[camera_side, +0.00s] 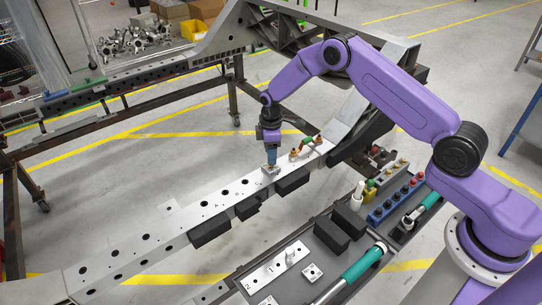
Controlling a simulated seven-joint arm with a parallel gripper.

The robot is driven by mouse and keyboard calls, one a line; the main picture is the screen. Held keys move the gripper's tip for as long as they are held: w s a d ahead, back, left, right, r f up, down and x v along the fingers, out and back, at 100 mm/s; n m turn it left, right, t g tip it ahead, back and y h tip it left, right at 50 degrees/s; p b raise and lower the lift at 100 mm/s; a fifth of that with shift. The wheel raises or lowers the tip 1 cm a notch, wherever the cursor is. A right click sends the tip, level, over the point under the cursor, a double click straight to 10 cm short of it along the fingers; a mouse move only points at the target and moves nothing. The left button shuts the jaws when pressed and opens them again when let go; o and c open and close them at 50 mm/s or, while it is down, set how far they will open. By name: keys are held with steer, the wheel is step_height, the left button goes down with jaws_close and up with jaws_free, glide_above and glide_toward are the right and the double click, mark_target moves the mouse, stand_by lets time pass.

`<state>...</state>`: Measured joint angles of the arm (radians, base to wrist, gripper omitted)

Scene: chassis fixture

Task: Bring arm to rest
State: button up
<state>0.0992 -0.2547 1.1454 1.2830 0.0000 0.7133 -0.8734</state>
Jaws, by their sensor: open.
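My purple arm reaches over from the right. My gripper (271,164) points straight down at the chassis rail (215,207), low over a small light plate (268,171) on the rail's top face. The gripper is open. Its fingertips are too small here to tell whether they touch the plate. Small orange and green fittings (305,145) stand on the rail just right of the gripper.
A dark tray (318,252) in front holds black blocks, a marked metal plate (276,268) and a teal-handled tool (362,262). A blue holder (397,199) with several pegs stands at right. A yellow bin (193,29) is at the back. Open floor lies left of the rail.

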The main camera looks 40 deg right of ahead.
steer(key=m, duration=1.1)
steer(key=shift+m, duration=0.4)
steer(key=m, duration=0.3)
